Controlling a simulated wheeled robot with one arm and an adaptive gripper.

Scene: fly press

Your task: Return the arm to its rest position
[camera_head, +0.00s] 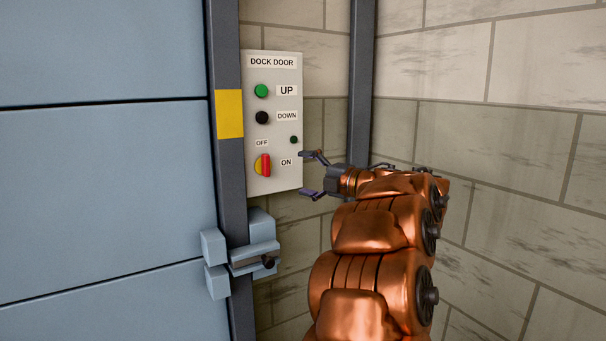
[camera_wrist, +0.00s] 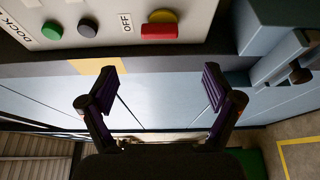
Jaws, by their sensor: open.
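My copper arm (camera_head: 365,232) reaches up from the bottom right toward the wall panel in the head view. My gripper (camera_head: 306,174) is open and empty, just right of the panel's lower right edge. In the wrist view my gripper (camera_wrist: 160,88) shows two dark purple fingers spread wide with nothing between them. The grey control panel (camera_head: 272,72) has a red handle (camera_head: 266,165) on a yellow disc, upright below the OFF label. The red handle (camera_wrist: 160,32) also shows beyond the fingers in the wrist view, apart from them.
The panel carries a green UP button (camera_head: 261,91), a black DOWN button (camera_head: 262,118) and a small dark green lamp (camera_head: 294,140). A blue-grey door (camera_head: 105,190) fills the left, with a latch (camera_head: 253,257) below the panel. A block wall (camera_head: 500,150) stands right of my arm.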

